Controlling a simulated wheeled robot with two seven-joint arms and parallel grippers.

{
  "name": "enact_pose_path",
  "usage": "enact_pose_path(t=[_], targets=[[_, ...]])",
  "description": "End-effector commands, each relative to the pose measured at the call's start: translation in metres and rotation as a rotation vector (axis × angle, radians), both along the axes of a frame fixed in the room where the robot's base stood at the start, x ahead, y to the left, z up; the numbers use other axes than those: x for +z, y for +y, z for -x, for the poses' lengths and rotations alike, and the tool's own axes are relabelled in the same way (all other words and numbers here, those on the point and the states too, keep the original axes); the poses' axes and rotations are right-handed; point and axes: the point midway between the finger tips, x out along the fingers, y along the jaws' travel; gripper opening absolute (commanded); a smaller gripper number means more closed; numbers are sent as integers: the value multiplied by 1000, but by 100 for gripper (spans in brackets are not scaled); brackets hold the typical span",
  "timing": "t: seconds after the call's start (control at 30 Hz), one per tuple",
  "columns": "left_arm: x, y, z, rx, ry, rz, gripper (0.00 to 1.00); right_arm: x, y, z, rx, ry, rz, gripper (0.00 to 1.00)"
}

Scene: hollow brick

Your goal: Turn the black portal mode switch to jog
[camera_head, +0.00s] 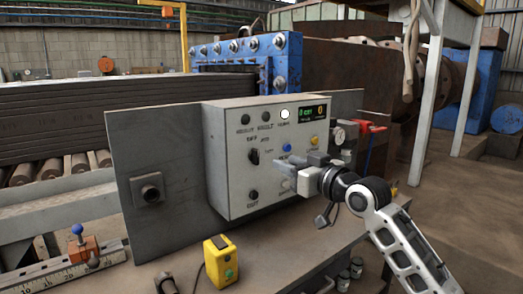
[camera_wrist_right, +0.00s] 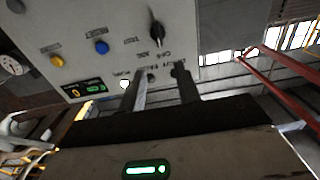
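The black mode switch (camera_head: 253,157) is a dark rotary knob on the front of the grey control box (camera_head: 226,185), with small lettering around it. It also shows in the right wrist view (camera_wrist_right: 156,35), where the panel appears upside down; the knob's grip looks roughly upright there. Which label it points at is too small to tell. My right gripper (camera_head: 283,165) is in front of the panel, to the right of the switch. In the wrist view its two fingers (camera_wrist_right: 160,78) are apart with nothing between them, and the knob lies beyond their tips, not touched. My left gripper is out of view.
The panel also holds a blue button (camera_head: 287,148), a yellow button (camera_head: 314,140), a lit white lamp (camera_head: 285,114) and a green display (camera_head: 307,114). A gauge (camera_head: 338,135) and red handle (camera_head: 372,127) are at the box's right. A yellow box (camera_head: 221,261) stands on the bench.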

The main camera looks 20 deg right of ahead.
Motion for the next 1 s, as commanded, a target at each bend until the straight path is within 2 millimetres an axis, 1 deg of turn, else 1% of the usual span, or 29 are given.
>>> enact_pose_path(t=[0.03,0.1,0.3,0.4,0.5,0.7,0.97,1.0], targets=[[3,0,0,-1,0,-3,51,3,4,-11,1,-1,-4,33],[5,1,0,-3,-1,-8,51,3,10,-26,1,-1,-4,33],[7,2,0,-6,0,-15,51,2,24,-65,0,0,-2,33],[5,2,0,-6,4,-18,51,1,30,-79,1,1,-2,33],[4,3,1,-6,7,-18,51,1,33,-90,0,0,-1,33],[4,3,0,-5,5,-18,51,0,37,-99,0,-1,1,33],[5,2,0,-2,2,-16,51,0,37,-100,0,-1,2,33],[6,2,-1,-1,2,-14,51,0,37,-100,0,-1,2,24]])
